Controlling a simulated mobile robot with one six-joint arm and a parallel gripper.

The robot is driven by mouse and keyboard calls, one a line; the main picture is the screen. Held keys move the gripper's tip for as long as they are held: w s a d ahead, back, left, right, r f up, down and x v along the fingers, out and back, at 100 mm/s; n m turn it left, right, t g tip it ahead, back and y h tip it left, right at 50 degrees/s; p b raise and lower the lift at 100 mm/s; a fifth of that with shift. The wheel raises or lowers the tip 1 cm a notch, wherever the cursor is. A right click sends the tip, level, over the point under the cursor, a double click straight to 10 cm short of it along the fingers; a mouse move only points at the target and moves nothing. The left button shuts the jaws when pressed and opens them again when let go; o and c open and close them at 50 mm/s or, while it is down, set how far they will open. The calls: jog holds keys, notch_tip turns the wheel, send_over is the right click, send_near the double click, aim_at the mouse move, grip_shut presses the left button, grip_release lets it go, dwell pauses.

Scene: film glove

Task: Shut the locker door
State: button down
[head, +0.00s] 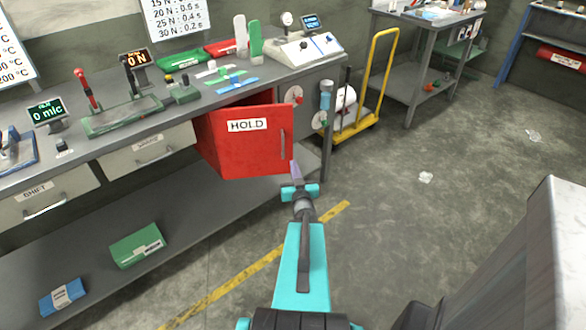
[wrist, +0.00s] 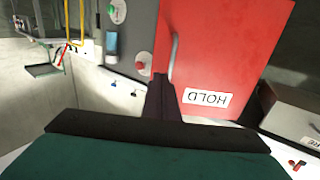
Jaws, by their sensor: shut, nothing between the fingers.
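The red locker door (head: 240,150), labelled HOLD, stands open below the workbench, swung out from the bench front. A grey bar handle (head: 283,144) runs upright near its free right edge. My gripper (head: 296,172) is shut and empty, its tip close to the lower right corner of the door, near the handle. In the wrist view the door (wrist: 230,60) fills the upper right, and my gripper (wrist: 162,88) points at its edge just by the handle (wrist: 173,58). Whether the fingers touch the door I cannot tell.
The grey workbench (head: 190,107) carries levers, displays and gloves. Drawers (head: 150,150) lie left of the door. A lower shelf (head: 90,255) holds a green box (head: 138,245) and a blue pack (head: 63,297). A yellow trolley (head: 375,90) stands behind at right. The floor (head: 430,230) right of my arm is mostly clear.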

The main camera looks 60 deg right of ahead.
aim_at(288, 141)
jog(key=b+x, duration=0.3)
jog(key=b, duration=0.3)
jog(key=shift+w+d+f, duration=0.1)
jog(key=shift+w+f, duration=0.05)
jog(key=shift+w+d+b, duration=0.25)
jog(key=shift+d+b, duration=0.1)
jog(key=shift+b, duration=0.7)
jog(key=shift+x, duration=4.5)
